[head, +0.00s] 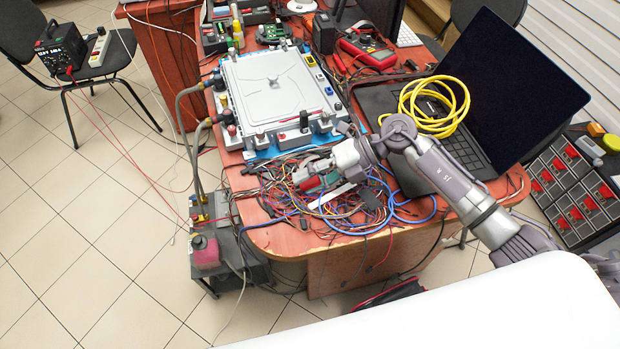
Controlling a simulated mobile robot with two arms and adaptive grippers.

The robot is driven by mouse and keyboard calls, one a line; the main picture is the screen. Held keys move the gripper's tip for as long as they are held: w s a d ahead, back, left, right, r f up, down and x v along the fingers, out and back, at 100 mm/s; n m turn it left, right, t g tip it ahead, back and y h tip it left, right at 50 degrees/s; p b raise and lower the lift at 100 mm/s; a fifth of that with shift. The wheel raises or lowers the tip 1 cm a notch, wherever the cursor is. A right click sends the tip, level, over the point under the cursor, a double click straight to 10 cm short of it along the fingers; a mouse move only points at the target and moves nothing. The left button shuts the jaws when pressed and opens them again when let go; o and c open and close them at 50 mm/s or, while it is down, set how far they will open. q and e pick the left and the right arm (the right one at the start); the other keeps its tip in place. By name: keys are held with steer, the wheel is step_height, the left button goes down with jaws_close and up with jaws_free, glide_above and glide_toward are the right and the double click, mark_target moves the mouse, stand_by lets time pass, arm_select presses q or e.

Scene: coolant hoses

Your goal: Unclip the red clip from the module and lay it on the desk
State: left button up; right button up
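The module (270,85) is a flat grey box on the desk (420,219), with connectors along its edges. A small red part (304,120) shows at its front edge; it is too small to tell whether it is the clip. My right gripper (308,178) reaches in from the right, low over the wires in front of the module. A red piece (311,184) shows at its fingertips. I cannot tell whether the fingers hold this piece or are only beside it, nor whether it is the red clip. My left gripper is out of view.
A tangle of coloured wires (365,197) covers the desk's front part. An open laptop (515,90) with a coiled yellow cable (432,107) stands right. Grey hoses (189,140) run from the module's left side down to a unit (208,250) on the floor. A multimeter (368,50) lies behind.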

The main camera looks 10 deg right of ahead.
steer(key=shift+d+f, duration=0.1)
steer(key=shift+d, duration=0.2)
steer(key=v, duration=1.1)
steer(key=shift+d+r, duration=0.2)
steer(key=shift+r, duration=0.1)
